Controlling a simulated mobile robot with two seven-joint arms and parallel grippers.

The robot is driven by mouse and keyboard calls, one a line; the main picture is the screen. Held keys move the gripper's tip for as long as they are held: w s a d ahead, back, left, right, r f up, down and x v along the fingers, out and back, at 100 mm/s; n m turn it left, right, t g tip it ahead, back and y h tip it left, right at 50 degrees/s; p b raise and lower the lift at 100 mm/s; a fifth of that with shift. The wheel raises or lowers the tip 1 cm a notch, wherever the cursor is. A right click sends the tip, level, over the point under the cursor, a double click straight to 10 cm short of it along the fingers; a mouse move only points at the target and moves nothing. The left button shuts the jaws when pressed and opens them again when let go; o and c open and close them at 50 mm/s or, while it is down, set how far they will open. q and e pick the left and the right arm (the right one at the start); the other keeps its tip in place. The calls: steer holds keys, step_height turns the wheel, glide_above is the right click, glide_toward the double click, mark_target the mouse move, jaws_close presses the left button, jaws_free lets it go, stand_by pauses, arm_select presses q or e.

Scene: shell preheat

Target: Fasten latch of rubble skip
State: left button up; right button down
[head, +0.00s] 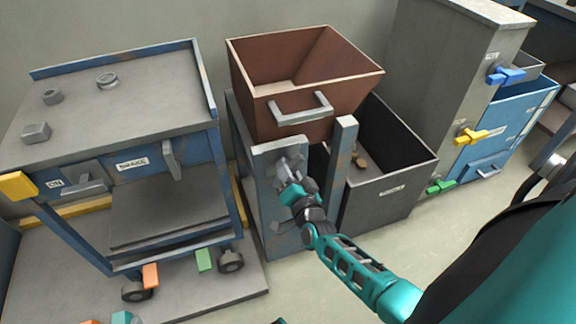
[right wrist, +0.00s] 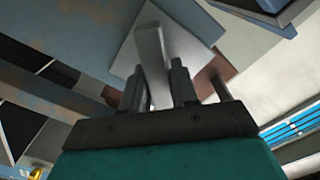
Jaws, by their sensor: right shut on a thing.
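The rubble skip (head: 275,72) is a brown, rusty open bin with a grey front handle (head: 301,107). It sits on a blue-grey stand in the middle of the head view. A grey latch lever sits on a pale plate on the stand's left post (head: 275,215). My right gripper (head: 290,176) is at this plate, with its fingers shut on the latch lever. In the right wrist view, the pale lever (right wrist: 150,58) rises from between the two dark fingers (right wrist: 158,90), in front of the plate. My left gripper is not clearly seen.
A dark grey open bin (head: 405,185) stands right of and below the skip, with small brown pieces inside. A blue cart (head: 130,75) stands at the left. A grey cabinet (head: 440,60) with blue, yellow and green handles stands at the right.

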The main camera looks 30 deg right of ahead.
steer(key=shift+r+n+p, duration=0.1)
steer(key=shift+n+p, duration=0.3)
steer(key=shift+n, duration=0.6)
steer(key=shift+n+p, duration=0.4)
steer(key=shift+n, duration=0.5)
steer(key=n+p, duration=0.1)
steer(key=n, duration=0.3)
steer(key=shift+n, duration=0.7)
steer(key=c, duration=1)
jaws_free()
steer(key=shift+o, duration=0.2)
